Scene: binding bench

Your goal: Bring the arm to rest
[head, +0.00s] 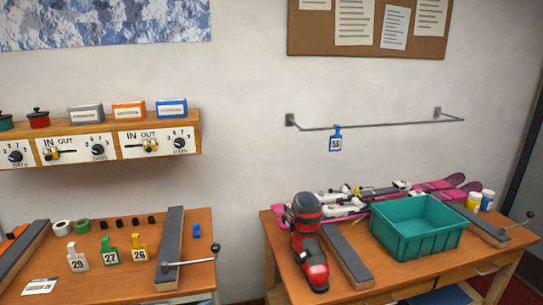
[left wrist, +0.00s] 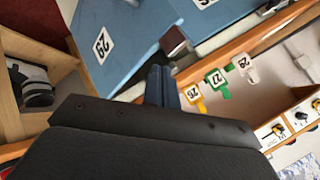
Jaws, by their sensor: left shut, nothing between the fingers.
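My left gripper (left wrist: 162,85) shows only in the left wrist view, where its two dark fingers are together with nothing between them. It is apart from the number tags. The tags are a yellow 26 (left wrist: 195,95), a green 27 (left wrist: 217,83) and a white 29 (left wrist: 245,66). In the head view the white tag (head: 78,257), green tag (head: 109,251) and yellow tag (head: 139,247) are on the left bench (head: 120,280). Neither gripper shows in the head view, and my right gripper is in no view.
In the left wrist view, large blue surfaces (left wrist: 120,45) and a wooden shelf with a dark boot (left wrist: 35,85) lie near my gripper. In the head view, a ski boot (head: 308,240), skis (head: 440,187) and a teal bin (head: 415,228) stand on the right bench. A blue tag 56 (head: 335,143) hangs on a rail.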

